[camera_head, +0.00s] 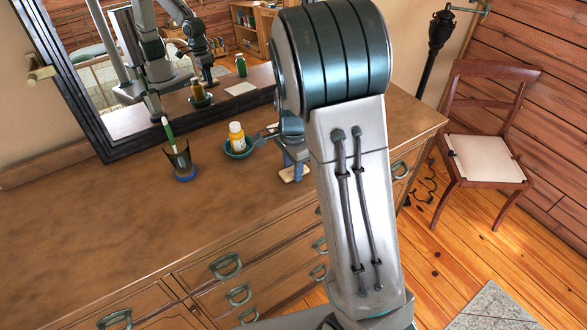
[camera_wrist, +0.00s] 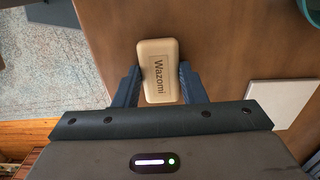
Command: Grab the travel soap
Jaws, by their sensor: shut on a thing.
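The travel soap (camera_wrist: 157,60) is a cream bar with rounded corners and the word "Wazomi" on it. In the wrist view it lies between the two blue fingers of my gripper (camera_wrist: 160,72), which are shut on its long sides. In the head view a pale end of the soap (camera_head: 287,177) shows below my gripper (camera_head: 296,172), over the dresser top near its front edge. My arm hides part of this area. I cannot tell whether the soap still touches the wood.
On the wooden dresser (camera_head: 100,215), a teal dish (camera_head: 236,154) holds a yellow bottle (camera_head: 237,135) with a white cap. A dark cup (camera_head: 177,158) with a green toothbrush stands left of it. A white square (camera_wrist: 281,102) lies right of the soap. A mirror stands behind.

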